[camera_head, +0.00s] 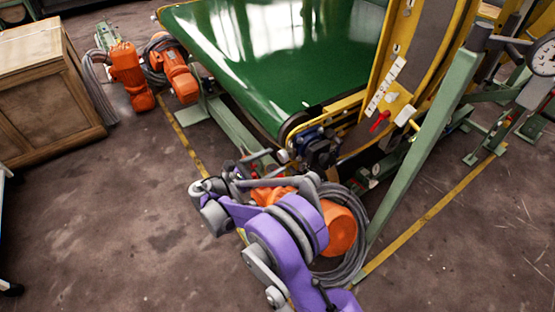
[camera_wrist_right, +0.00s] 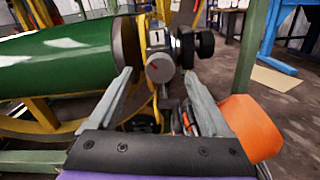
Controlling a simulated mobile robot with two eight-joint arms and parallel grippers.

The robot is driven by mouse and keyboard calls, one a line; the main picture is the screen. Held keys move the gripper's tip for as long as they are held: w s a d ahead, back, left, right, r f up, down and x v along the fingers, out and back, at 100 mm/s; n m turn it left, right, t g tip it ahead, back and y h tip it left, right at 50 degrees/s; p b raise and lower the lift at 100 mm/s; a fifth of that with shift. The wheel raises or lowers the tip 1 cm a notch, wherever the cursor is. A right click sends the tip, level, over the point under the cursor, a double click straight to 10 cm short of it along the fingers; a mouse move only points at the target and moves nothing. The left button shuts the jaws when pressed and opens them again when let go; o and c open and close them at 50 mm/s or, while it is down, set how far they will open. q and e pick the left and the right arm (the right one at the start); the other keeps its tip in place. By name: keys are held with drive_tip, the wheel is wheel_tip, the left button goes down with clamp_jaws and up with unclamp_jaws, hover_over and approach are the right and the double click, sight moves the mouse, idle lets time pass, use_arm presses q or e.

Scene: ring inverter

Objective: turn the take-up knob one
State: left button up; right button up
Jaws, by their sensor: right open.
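A small grey round part, perhaps the same knob, shows at the belt corner (camera_head: 283,156) in the head view. My right gripper (camera_wrist_right: 161,88) is open, its two grey fingers apart and pointing toward the knob, with nothing held between them. In the head view the right gripper (camera_head: 262,168) is just in front of the belt corner, partly hidden by its purple arm. My left gripper is not in view.
An orange motor (camera_head: 340,228) with coiled grey cable lies close beside my right arm. A black knob or motor part (camera_wrist_right: 205,43) is right of the grey knob. A green post (camera_head: 420,150) rises at right. A wooden crate (camera_head: 45,105) stands at left; floor in front is clear.

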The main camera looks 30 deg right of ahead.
sight(285, 155)
drive_tip(key=shift+w+d, duration=0.1)
drive_tip(key=shift+d, duration=1.25)
clamp_jaws()
